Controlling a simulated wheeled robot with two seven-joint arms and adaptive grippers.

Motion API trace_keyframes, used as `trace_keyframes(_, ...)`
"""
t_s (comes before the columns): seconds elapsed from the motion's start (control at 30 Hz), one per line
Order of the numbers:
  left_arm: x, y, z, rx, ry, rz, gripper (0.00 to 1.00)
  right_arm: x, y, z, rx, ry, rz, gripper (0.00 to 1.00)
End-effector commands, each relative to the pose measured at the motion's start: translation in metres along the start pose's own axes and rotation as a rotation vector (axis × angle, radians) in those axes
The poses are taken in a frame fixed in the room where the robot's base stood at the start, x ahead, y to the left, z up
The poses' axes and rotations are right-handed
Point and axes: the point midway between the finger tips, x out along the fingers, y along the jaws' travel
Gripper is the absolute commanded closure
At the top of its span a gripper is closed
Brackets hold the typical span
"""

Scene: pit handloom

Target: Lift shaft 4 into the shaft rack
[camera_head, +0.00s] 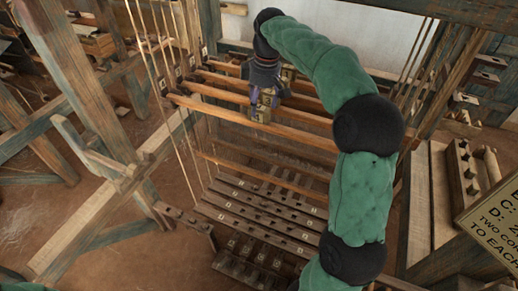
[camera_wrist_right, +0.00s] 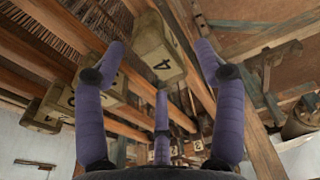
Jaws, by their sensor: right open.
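My right gripper (camera_head: 262,98) reaches down over the loom's wooden shaft bars (camera_head: 310,112) in the head view. Its three purple fingers are spread open in the right wrist view (camera_wrist_right: 160,75). A pale block marked 4 (camera_wrist_right: 158,50) sits just beyond the fingertips, between the outer two, with a visible gap to each. In the head view a pale block (camera_head: 264,103) shows at the fingers, partly covered by them; its number is not readable there. I cannot tell for sure which part is the shaft rack. My left gripper is not in view.
Other pale blocks (camera_wrist_right: 62,97) sit close to the left finger in the wrist view. Dark treadles (camera_head: 265,208) lie below the shafts. Posts and cords (camera_head: 150,60) stand at left. A notched wooden beam (camera_head: 465,175) and a sign (camera_head: 492,222) are at right.

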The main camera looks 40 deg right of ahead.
Motion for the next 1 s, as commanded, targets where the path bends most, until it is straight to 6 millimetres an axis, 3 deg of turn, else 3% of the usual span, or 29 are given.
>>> trace_keyframes(0.27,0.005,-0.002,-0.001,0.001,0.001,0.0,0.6,0.015,0.0,0.001,0.0,0.0,0.0,0.3)
trace_keyframes(0.6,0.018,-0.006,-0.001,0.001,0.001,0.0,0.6,0.058,0.002,0.004,0.0,0.001,0.0,0.3)
trace_keyframes(0.83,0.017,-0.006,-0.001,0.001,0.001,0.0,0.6,0.059,0.002,0.003,0.0,0.002,0.001,0.3)
trace_keyframes(0.87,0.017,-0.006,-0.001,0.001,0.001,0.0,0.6,0.059,0.002,0.003,0.0,0.002,0.001,0.33)
trace_keyframes(1.0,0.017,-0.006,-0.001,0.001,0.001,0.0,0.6,0.059,0.002,0.003,0.0,0.002,0.001,0.72)
